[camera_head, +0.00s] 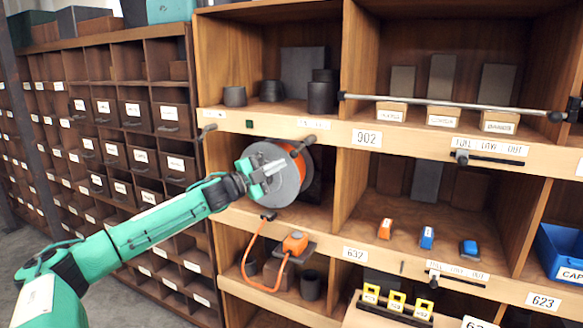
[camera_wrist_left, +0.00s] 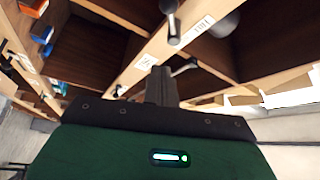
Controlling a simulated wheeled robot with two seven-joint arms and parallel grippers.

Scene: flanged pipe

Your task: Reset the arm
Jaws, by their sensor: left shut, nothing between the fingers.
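My left arm (camera_head: 120,240) comes in from the lower left, green with dark joints. Its gripper (camera_head: 268,172) is in front of a grey disc with an orange rim (camera_head: 290,185) in the middle-left shelf compartment. Whether it touches the disc I cannot tell. In the left wrist view the fingers (camera_wrist_left: 160,84) are together and hold nothing, with shelf boards beyond them. My right arm and gripper are in neither view.
A wooden shelf (camera_head: 366,138) fills the middle and right. A metal rod (camera_head: 450,105) runs along its upper front. An orange cable (camera_head: 250,262) hangs below the disc. Small orange and blue items (camera_head: 427,237) and a blue bin (camera_head: 562,250) are at right. Drawers (camera_head: 140,160) stand at left.

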